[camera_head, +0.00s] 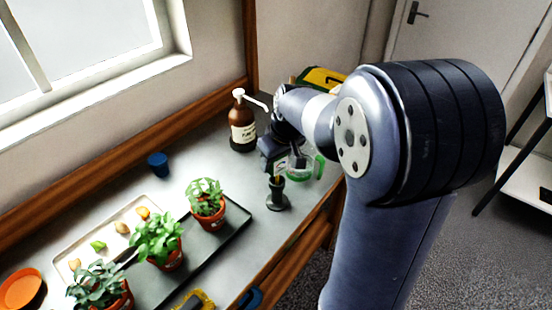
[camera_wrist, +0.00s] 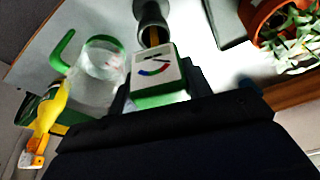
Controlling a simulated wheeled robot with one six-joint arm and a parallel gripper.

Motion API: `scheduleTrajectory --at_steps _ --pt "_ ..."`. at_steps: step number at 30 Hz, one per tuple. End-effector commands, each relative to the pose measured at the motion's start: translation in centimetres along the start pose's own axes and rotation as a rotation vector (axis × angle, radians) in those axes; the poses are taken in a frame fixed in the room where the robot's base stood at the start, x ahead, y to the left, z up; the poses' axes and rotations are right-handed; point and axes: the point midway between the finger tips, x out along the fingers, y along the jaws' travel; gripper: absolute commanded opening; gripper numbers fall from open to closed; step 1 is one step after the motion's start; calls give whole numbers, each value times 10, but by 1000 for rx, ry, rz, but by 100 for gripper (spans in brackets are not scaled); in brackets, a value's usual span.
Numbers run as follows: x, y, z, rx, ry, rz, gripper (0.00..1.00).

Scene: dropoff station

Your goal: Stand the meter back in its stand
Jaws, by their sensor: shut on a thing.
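The meter (camera_wrist: 157,72) has a white face with a coloured dial and a green body. My gripper (camera_wrist: 156,92) is shut on it, with a dark finger at each side. Its thin yellow probe points at the mouth of the dark, round stand (camera_wrist: 150,10). In the head view the stand (camera_head: 278,201) is upright on the bench below my gripper (camera_head: 275,165), and the probe (camera_head: 277,180) shows at its top. I cannot tell how far the probe is inside. My gripper mostly hides the meter's body there.
A clear jug with a green handle (camera_head: 319,166) stands close to the right of the stand. A brown pump bottle (camera_head: 243,130) is behind. Potted plants (camera_head: 207,200) stand on a dark tray (camera_head: 232,226) to the left. The bench's wooden front edge (camera_head: 309,222) is near.

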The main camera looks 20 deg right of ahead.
Motion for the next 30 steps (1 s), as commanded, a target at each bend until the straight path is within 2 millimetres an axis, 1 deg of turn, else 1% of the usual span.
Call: scheduleTrajectory --at_steps 5,18,30 --pt "1 0 0 0 0 0 19" --pt "12 0 4 0 1 0 19" --pt "11 0 3 0 1 0 19"
